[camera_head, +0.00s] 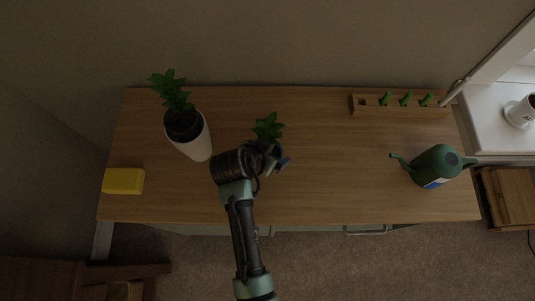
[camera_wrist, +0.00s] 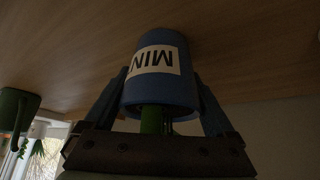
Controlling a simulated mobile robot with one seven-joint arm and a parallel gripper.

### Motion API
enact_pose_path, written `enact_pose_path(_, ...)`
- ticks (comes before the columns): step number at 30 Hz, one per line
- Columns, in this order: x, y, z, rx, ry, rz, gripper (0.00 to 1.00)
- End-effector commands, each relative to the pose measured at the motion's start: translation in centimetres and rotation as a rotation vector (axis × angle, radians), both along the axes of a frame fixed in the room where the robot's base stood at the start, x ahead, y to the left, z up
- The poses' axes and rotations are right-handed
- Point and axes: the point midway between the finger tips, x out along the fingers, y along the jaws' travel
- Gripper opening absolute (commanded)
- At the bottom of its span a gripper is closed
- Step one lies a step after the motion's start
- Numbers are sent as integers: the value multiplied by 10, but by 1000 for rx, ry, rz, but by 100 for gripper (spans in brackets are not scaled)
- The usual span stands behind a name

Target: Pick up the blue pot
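The blue pot (camera_wrist: 160,92) fills the middle of the wrist view, with a white label reading "MIN" upside down. A green stem (camera_wrist: 152,121) shows at its rim. The pot's base appears at or close to the wooden top. My gripper (camera_wrist: 162,85) has one finger on each side of the pot, both very near its walls. I cannot tell whether they press on it. In the head view my gripper (camera_head: 272,158) hides the pot, and only the plant's green leaves (camera_head: 268,127) show just behind it.
On the wooden cabinet top (camera_head: 320,195) stand a white pot (camera_head: 198,147) with a leafy plant at left, a yellow block (camera_head: 124,181), a wooden rack (camera_head: 366,110) with small green plants at the back right, and a green watering can (camera_head: 434,163) at right. The front middle is clear.

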Motion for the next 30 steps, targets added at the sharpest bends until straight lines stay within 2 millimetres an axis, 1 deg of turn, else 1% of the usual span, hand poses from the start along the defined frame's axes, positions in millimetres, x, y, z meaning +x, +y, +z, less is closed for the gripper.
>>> enact_pose_path(1, 0, 0, 0, 0, 0, 0, 60)
enact_pose_path(5, 0, 0, 0, 0, 0, 0, 37)
enact_pose_path(6, 0, 0, 0, 0, 0, 0, 30)
enact_pose_path(8, 0, 0, 0, 0, 0, 0, 19)
enact_pose_path(9, 0, 0, 0, 0, 0, 0, 12)
enact_pose_path(10, 0, 0, 0, 0, 0, 0, 8)
enact_pose_path(17, 1, 0, 2, 1, -3, 0, 8)
enact_pose_path(20, 1, 0, 11, 1, -7, 0, 8)
enact_pose_path(23, 1, 0, 28, 1, -7, 0, 8)
enact_pose_path(27, 2, 0, 58, 2, -9, -1, 8)
enact_pose_path(30, 1, 0, 76, 1, -7, 0, 8)
